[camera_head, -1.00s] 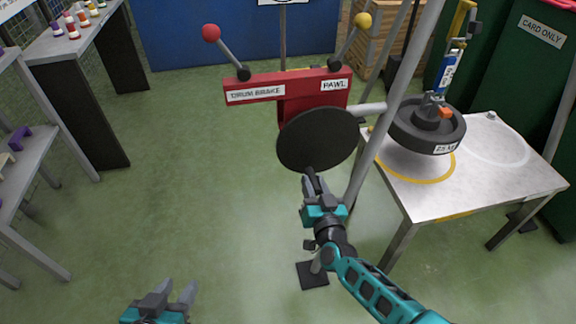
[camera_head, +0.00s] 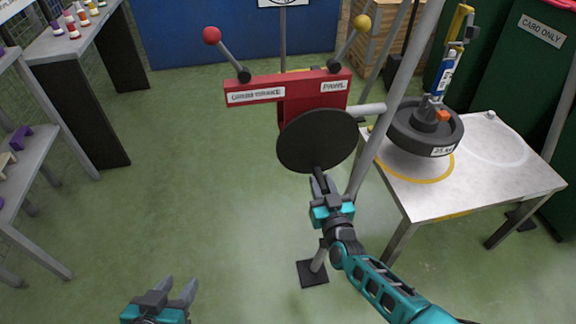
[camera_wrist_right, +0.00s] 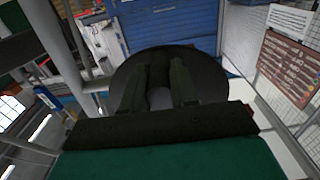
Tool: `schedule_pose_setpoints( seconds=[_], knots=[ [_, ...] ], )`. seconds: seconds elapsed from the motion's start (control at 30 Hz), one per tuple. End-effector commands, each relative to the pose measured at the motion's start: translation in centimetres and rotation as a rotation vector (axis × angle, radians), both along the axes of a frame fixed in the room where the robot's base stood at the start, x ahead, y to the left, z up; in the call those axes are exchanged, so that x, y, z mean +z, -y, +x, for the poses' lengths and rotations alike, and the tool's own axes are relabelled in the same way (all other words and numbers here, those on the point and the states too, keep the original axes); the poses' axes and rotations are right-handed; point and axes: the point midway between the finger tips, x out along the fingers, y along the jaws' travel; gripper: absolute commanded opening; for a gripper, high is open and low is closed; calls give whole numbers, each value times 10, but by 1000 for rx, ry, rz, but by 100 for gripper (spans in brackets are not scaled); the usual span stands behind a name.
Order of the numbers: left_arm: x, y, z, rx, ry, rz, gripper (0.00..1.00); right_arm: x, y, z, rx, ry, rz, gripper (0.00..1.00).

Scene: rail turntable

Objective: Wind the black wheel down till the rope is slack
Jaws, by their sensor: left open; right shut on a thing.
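The black wheel (camera_head: 316,138) faces me on the red winch frame, below the DRUM BRAKE (camera_head: 256,95) and PAWL (camera_head: 334,86) labels. My right gripper (camera_head: 318,175) is at the wheel's lower edge, shut on its handle (camera_head: 317,171). In the right wrist view the black wheel (camera_wrist_right: 211,75) stands behind the fingers (camera_wrist_right: 160,88); the grip itself is dark there. A dark round weight (camera_head: 426,128) hangs on a blue and yellow hook piece (camera_head: 447,70) at the table. I cannot tell whether it touches the table or how taut the rope is. My left gripper (camera_head: 176,290) is open and empty at the bottom left.
A red-knobbed lever (camera_head: 212,36) and a yellow-knobbed lever (camera_head: 361,23) stand above the winch. A metal post (camera_head: 385,130) rises right of the wheel. The white table (camera_head: 490,170) bears a yellow ring. Shelves (camera_head: 50,150) line the left; the green floor between is clear.

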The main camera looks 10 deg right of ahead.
Motion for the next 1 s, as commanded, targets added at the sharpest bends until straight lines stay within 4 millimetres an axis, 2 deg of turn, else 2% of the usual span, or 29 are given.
schedule_pose_setpoints(
  seconds=[0.03,0.3,0.77,1.0],
  knots=[
    [3,0,0,1,1,-2,43,-1,9,-1,-10,-5,-24,0],
    [8,1,0,3,0,-4,43,0,19,-1,-10,-4,-141,0],
    [8,0,0,-1,-1,1,43,0,21,-1,-9,-3,-174,0],
    [15,-1,-1,-3,-1,5,43,4,29,-1,-9,-3,-266,0]
  ],
)
